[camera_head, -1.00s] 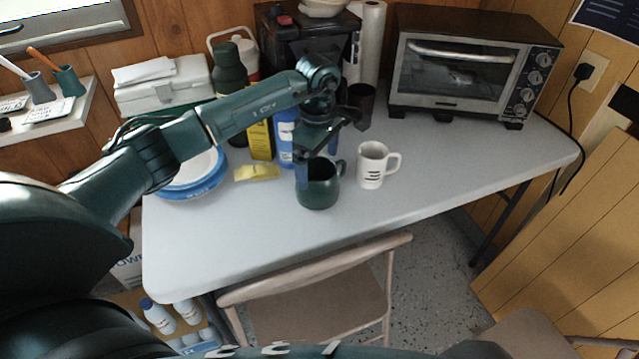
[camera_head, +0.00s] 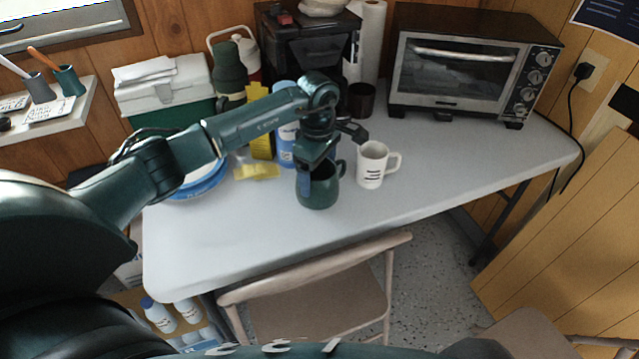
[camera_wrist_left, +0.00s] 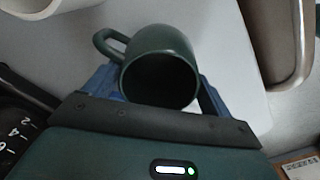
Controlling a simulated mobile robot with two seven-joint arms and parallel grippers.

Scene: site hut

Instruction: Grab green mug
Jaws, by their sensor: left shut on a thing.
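The dark green mug (camera_head: 322,194) stands upright on the white table, its handle pointing right and away. My left gripper (camera_head: 318,178) reaches down over it from above. In the left wrist view the mug (camera_wrist_left: 160,52) sits between the two blue fingers of my left gripper (camera_wrist_left: 158,88), one on each side of its body, and the gripper is shut on it. The mug's mouth faces the wrist camera and its inside is dark. My right gripper is not in view.
A white mug (camera_head: 370,166) stands just right of the green one. A yellow packet (camera_head: 258,172), blue-rimmed plates (camera_head: 205,184) and bottles are left and behind. A toaster oven (camera_head: 460,75) stands at the back right. The table (camera_head: 230,245) is clear in front.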

